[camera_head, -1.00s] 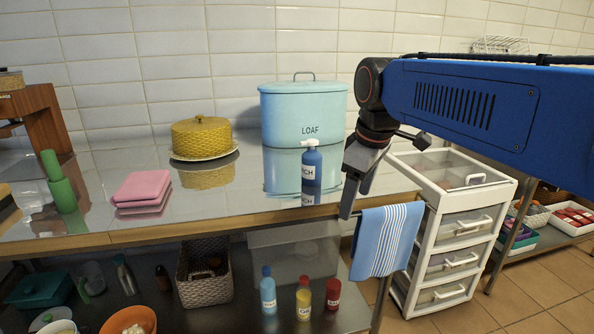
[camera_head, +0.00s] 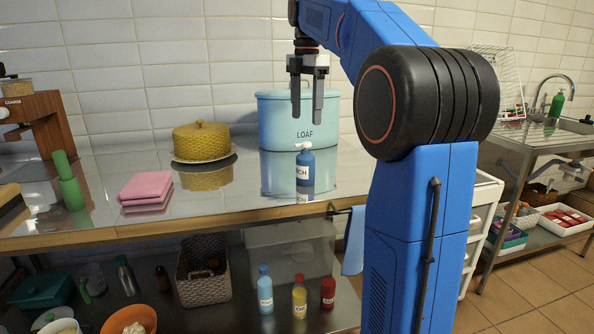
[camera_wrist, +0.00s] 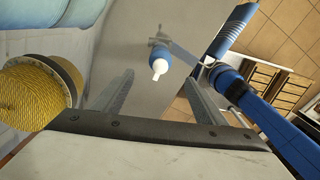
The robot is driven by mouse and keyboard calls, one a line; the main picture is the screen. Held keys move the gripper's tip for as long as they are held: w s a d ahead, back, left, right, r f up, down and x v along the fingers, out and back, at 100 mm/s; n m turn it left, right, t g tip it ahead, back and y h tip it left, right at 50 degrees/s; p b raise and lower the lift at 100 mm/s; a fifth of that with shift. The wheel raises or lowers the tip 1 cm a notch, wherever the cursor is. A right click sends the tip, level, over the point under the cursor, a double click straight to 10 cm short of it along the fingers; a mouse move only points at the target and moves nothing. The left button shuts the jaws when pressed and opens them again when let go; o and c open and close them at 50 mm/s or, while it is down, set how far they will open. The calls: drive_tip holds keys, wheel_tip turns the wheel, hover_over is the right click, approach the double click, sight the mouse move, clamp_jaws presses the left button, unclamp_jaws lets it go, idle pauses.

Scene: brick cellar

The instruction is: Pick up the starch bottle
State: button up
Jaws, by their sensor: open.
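The starch bottle (camera_head: 305,166) is blue with a white cap and a white label partly reading "NCH". It stands upright on the shiny counter in front of the light blue LOAF bin. In the wrist view the bottle (camera_wrist: 160,62) shows from above, its white nozzle towards the camera, ahead of and between the two fingers. My gripper (camera_head: 306,118) points down above the bottle, open and empty. Its fingertips appear a little above the cap, apart from it. The wrist view shows the open fingers of my gripper (camera_wrist: 160,88) on either side.
The LOAF bin (camera_head: 275,112) stands close behind the bottle. A yellow domed dish (camera_head: 201,138) and folded pink cloths (camera_head: 146,188) lie to the left on the counter (camera_head: 100,205). Several bottles, including a yellow one (camera_head: 299,298), stand on the lower shelf. Counter space around the bottle is clear.

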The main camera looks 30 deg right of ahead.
sight(305, 167)
wheel_tip(305, 167, down, 17)
drive_tip(key=shift+f, duration=0.15)
idle(0.7)
drive_tip(key=c, duration=1.2)
